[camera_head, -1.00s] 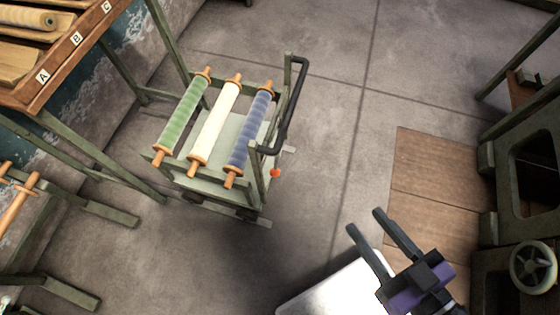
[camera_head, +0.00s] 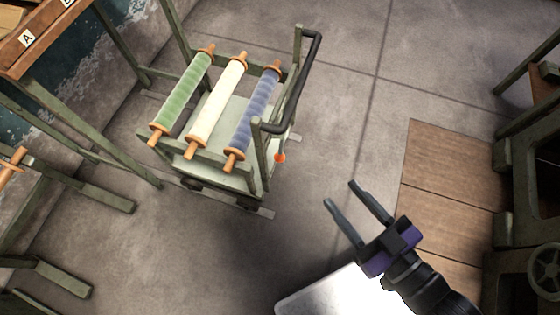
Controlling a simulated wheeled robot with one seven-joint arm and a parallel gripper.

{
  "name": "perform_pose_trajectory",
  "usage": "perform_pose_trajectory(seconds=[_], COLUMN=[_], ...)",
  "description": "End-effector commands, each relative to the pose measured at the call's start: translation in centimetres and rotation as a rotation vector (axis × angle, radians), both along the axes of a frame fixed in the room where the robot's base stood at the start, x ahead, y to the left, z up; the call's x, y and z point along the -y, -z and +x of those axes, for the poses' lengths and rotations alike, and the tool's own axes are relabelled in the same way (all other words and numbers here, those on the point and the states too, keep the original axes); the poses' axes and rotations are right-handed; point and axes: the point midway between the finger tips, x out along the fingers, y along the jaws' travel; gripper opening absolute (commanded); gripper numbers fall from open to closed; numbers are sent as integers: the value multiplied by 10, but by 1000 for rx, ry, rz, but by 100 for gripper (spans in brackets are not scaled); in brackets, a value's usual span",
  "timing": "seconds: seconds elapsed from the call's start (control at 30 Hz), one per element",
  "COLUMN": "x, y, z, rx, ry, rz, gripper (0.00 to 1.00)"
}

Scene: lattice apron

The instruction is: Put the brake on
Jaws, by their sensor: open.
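A green-grey trolley (camera_head: 218,178) stands on the floor left of centre and carries green, cream and blue rolls on wooden spindles. A black push handle (camera_head: 303,85) runs along its right side. A small orange-red knob (camera_head: 280,158) sits low at its near right corner; it may be the brake's end, but its lever is hard to make out. My gripper (camera_head: 342,193) is to the right of and below the knob in the picture, apart from it. Its two dark fingers are spread, with nothing between them, and point up and left toward the trolley.
A wooden rack with lettered labels (camera_head: 27,39) stands at the upper left, with green metal legs near the trolley. Wooden boards (camera_head: 452,180) lie on the floor at right beside a green machine (camera_head: 535,165). Bare concrete floor (camera_head: 345,130) lies between trolley and boards.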

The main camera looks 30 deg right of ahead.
Motion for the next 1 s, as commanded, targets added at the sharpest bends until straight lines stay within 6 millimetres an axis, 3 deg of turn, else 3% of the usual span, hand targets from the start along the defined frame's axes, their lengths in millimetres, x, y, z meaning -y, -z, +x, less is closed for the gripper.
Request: perform_pose_trajectory(seconds=[0.03,0.3,0.5,0.63,0.77,1.0], x=[-2,-9,-17,-12,2,-2], y=[41,174,260,295,314,313], z=[16,102,170,195,191,207], rx=[22,102,131,122,94,103], ry=[-24,-91,-95,-70,-42,-42], rz=[-1,42,130,190,225,259], gripper=[44,44,44,44,44,44])
